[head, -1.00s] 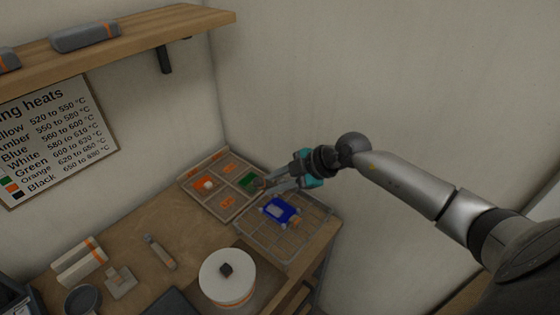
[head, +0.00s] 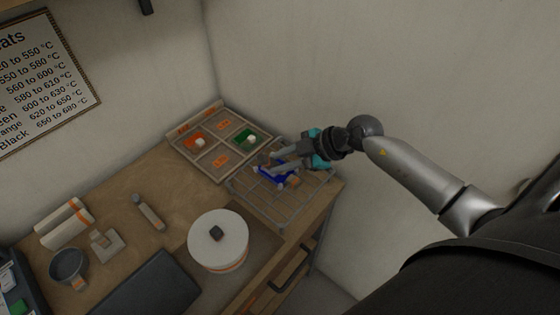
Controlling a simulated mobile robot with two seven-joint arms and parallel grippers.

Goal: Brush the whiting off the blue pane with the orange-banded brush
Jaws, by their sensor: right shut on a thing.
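The blue pane (head: 264,179) lies on a wire rack (head: 278,208) at the right end of the bench. A small tan piece (head: 293,181) sits at its right side. My right gripper (head: 267,162) is low over the pane, shut on what seems to be the orange-banded brush. The brush is small and mostly hidden, and its orange band cannot be made out. The fingers cover much of the pane, so I cannot tell how much whiting lies on it or whether the brush touches it. My left gripper is not in view.
Behind the rack is a sectioned tray (head: 206,160) with orange and green pieces and white lumps. A round white container (head: 217,245) stands in front. A handled tool (head: 148,212), a grey cup (head: 68,265) and a dark flat slab (head: 150,287) are further left. A wall rises close behind.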

